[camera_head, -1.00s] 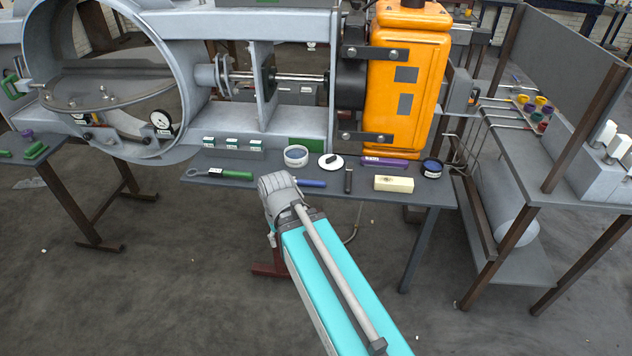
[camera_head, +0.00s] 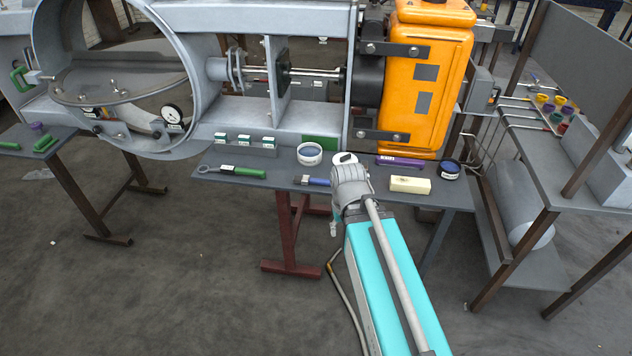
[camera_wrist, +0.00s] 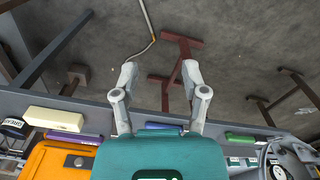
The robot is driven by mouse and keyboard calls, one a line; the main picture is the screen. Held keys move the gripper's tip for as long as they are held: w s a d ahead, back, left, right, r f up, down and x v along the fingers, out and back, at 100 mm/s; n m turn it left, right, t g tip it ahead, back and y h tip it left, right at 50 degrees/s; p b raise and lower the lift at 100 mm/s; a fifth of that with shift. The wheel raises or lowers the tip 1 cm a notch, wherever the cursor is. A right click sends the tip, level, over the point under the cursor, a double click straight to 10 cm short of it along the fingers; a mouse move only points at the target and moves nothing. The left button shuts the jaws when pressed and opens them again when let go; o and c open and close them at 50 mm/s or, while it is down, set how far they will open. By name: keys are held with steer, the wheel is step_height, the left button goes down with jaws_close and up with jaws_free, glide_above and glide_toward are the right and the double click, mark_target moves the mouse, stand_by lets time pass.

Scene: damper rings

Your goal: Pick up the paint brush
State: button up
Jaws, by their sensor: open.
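The paint brush (camera_head: 318,182), with a blue handle and a dark end to the left, lies near the front edge of the grey table. In the head view its right end meets my arm's outline. In the wrist view a blue handle (camera_wrist: 165,126), seemingly the brush, shows between the bases of my fingers, partly hidden by the gripper body. My gripper (camera_wrist: 159,74) is open and empty, its fingertips seen against the floor beyond the table edge.
A green-handled tool (camera_head: 240,172) lies left of the brush. A round tin (camera_head: 309,155) and a white disc (camera_head: 344,158) stand behind it. A cream block (camera_head: 410,185), a purple bar (camera_head: 400,162) and a dark jar (camera_head: 449,169) are right. The orange housing (camera_head: 428,90) rises behind.

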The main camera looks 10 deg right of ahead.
steer(key=shift+d, duration=0.1)
steer(key=shift+o, duration=0.9)
steer(key=shift+w, duration=0.15)
step_height(320, 180, up, 5)
steer(key=n+p, duration=0.5)
steer(key=n, duration=0.9)
glide_above(327, 179)
steer(key=shift+f, duration=0.1)
steer(key=shift+f, duration=0.1)
step_height(327, 179, down, 8)
steer(key=b, duration=0.9)
steer(key=shift+f, duration=0.25)
steer(key=shift+f, duration=0.1)
